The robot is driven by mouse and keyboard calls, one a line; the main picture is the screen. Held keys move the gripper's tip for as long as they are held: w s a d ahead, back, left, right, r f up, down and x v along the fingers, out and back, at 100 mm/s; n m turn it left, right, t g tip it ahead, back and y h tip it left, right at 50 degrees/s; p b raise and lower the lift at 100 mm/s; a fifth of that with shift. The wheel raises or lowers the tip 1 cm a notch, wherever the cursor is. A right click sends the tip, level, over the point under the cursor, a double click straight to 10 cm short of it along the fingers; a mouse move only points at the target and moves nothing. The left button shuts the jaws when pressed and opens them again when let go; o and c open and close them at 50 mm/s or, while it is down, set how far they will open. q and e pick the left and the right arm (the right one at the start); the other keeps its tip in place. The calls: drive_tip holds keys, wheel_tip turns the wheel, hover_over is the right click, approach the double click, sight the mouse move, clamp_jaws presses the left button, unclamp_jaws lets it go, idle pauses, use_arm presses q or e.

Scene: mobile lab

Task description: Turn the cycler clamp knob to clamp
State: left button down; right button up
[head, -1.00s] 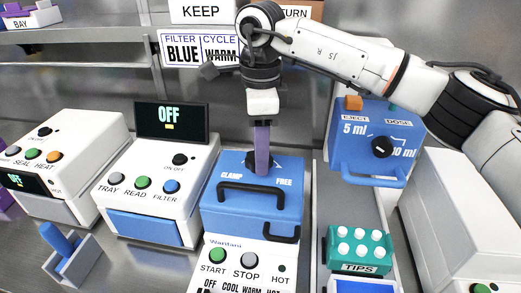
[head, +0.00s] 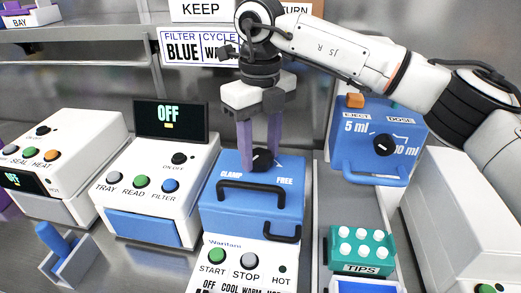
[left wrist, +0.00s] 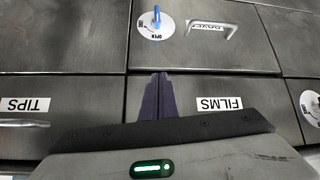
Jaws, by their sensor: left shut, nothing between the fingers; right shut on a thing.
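The cycler (head: 225,205) is a white unit with a blue lid marked CLAMP at left and FREE at right. A black clamp knob (head: 263,160) sits on top of the lid, toward the back. My right gripper (head: 260,160) points down from above, with its two purple fingers on either side of the knob, shut on it. The fingers partly cover the knob, so I cannot tell its exact setting. My left gripper (left wrist: 155,98) is shut and empty in the left wrist view, in front of grey drawers.
A white reader (head: 160,185) with an OFF screen stands left of the cycler. A blue dosing unit (head: 350,150) and a teal tips rack (head: 345,250) stand to its right. The drawers carry TIPS (left wrist: 25,104) and FILMS (left wrist: 219,104) labels.

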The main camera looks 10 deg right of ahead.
sight(259, 156)
drive_tip(key=m+b, duration=0.1)
drive_tip(key=m, duration=0.5)
drive_tip(key=shift+a+m, duration=0.1)
drive_tip(key=shift+m, duration=0.2)
drive_tip(key=m, duration=0.3)
drive_tip(key=shift+a+m+b, duration=0.1)
drive_tip(key=shift+m+b, duration=0.3)
drive_tip(key=shift+m, duration=0.7)
drive_tip(key=o, duration=1)
drive_tip(key=shift+o, duration=0.2)
drive_tip(key=shift+r, duration=0.1)
wheel_tip(259, 156, up, 10)
